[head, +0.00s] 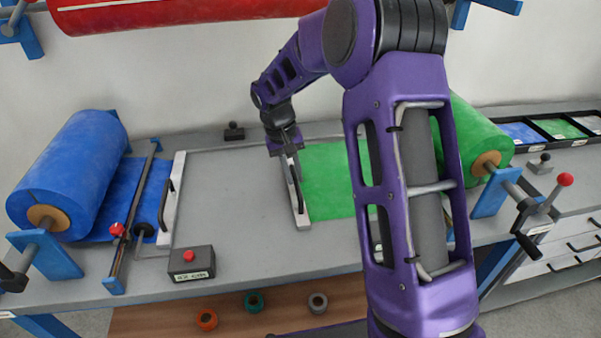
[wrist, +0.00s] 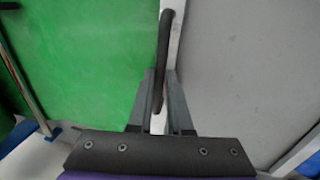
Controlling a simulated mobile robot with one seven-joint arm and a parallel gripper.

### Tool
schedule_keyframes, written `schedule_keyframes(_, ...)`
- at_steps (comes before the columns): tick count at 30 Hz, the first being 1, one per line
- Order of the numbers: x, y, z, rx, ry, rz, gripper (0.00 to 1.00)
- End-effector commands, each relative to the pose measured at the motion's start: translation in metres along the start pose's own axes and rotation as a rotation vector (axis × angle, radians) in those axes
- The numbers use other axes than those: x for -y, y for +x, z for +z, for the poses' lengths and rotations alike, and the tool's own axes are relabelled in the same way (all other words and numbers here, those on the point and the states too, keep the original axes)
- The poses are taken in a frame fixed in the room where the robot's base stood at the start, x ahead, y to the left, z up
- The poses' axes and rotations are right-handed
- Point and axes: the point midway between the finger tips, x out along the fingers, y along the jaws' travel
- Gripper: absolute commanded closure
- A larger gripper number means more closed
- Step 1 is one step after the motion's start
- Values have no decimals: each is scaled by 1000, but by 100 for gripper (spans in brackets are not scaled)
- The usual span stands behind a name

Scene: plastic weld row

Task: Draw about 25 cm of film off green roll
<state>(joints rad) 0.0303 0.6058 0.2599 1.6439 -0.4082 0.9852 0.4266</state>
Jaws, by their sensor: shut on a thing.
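The green roll (head: 473,137) sits on blue brackets at the right, partly hidden by my arm. A sheet of green film (head: 332,182) lies flat on the table to the left of the roll, its left edge at a white bar (head: 302,214). The bar carries a dark handle (head: 294,172). My gripper (head: 291,158) is shut on this handle. In the wrist view the fingers (wrist: 160,88) close around the handle (wrist: 164,55), with green film (wrist: 75,65) on one side and bare table on the other. My arm hides the film's stretch near the roll.
A blue roll (head: 72,168) with blue film and another white bar (head: 172,198) stands at the left. A box with a red button (head: 191,262) is at the front edge. Bare grey table (head: 235,205) lies between the bars. A red roll (head: 180,12) hangs above; trays (head: 555,128) are at right.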

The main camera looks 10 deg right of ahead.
Motion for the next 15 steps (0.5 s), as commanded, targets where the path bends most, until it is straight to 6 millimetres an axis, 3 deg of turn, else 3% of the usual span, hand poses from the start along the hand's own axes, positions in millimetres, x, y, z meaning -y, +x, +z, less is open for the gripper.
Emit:
schedule_keyframes(2,-1,-1,-1,-2,1,1,100)
schedule_keyframes(3,-2,-1,-1,-2,1,2,77)
schedule_keyframes(7,-2,0,-1,-2,2,2,54)
schedule_keyframes(15,-2,0,0,0,2,3,53)
